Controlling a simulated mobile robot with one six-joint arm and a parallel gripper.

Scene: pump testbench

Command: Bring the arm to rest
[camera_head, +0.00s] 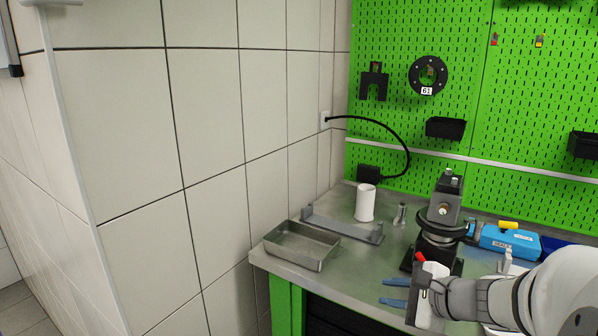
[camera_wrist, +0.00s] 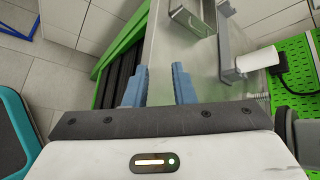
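My gripper (camera_head: 393,292) is at the front edge of the workbench (camera_head: 290,264) in the head view, at the end of my white and grey arm at lower right. Its two blue fingers also show in the wrist view (camera_wrist: 158,85). They stand apart with nothing between them. The fingers are above the bench's front edge, with the grey top and dark drawers behind them. How high they are above it I cannot tell.
A metal tray (camera_head: 302,244), a bracket rail (camera_head: 345,224), a white cylinder (camera_head: 365,203) and a dark pump-like device (camera_head: 441,225) stand on the bench. A blue box (camera_head: 509,242) is at right. A green pegboard (camera_head: 450,100) rises behind. Tiled wall closes the left side.

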